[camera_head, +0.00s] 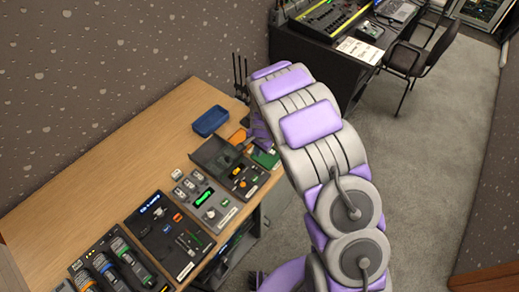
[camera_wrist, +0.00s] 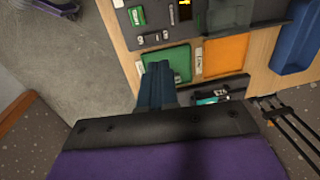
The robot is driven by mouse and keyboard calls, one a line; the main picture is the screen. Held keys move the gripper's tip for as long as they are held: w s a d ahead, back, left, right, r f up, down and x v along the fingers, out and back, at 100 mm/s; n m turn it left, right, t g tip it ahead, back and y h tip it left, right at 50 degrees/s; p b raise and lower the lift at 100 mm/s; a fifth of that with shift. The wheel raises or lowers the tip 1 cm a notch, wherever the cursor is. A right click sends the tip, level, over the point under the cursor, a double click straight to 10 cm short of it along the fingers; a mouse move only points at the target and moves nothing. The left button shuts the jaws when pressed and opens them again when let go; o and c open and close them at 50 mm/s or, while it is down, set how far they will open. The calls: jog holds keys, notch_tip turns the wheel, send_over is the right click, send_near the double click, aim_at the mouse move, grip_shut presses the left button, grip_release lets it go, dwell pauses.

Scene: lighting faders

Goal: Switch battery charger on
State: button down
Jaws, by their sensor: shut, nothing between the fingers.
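My gripper (camera_wrist: 157,72) is shut and empty in the wrist view. Its fingertips are over or near the edge of a green pad; I cannot tell whether they touch it. In the head view my arm largely hides the gripper. Several devices stand along the table's front edge. They are a slotted unit (camera_head: 108,262) with upright handsets, a black unit with a blue display (camera_head: 158,210), a grey unit with a green display (camera_head: 215,205), and a dark panel with knobs (camera_head: 235,175). I cannot tell for sure which one is the battery charger.
A blue bin (camera_head: 210,121) stands at the back of the wooden table (camera_head: 110,150). An orange pad (camera_wrist: 225,55) lies beside the green pad (camera_wrist: 182,62). Black antennas (camera_wrist: 285,120) rise near the far end. A black desk (camera_head: 300,50) and chair stand beyond. The table's left part is clear.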

aim_at(256, 168)
jog(key=f, duration=0.3)
jog(key=f+b, duration=0.1)
jog(key=f, duration=0.3)
jog(key=w+f, duration=0.1)
jog(key=f, duration=0.2)
jog(key=shift+a+f, duration=0.15)
jog(key=shift+a, duration=0.25)
jog(key=shift+s+a+f, duration=0.1)
jog(key=shift+a+f, duration=0.05)
jog(key=shift+f, duration=0.15)
jog(key=shift+f, duration=0.1)
jog(key=shift+s, duration=0.15)
jog(key=shift+s+d, duration=0.25)
jog(key=shift+d, duration=0.1)
jog(key=shift+s+d+p, duration=0.1)
jog(key=shift+d+p, duration=0.2)
jog(key=shift+d, duration=0.1)
jog(key=shift+r, duration=0.2)
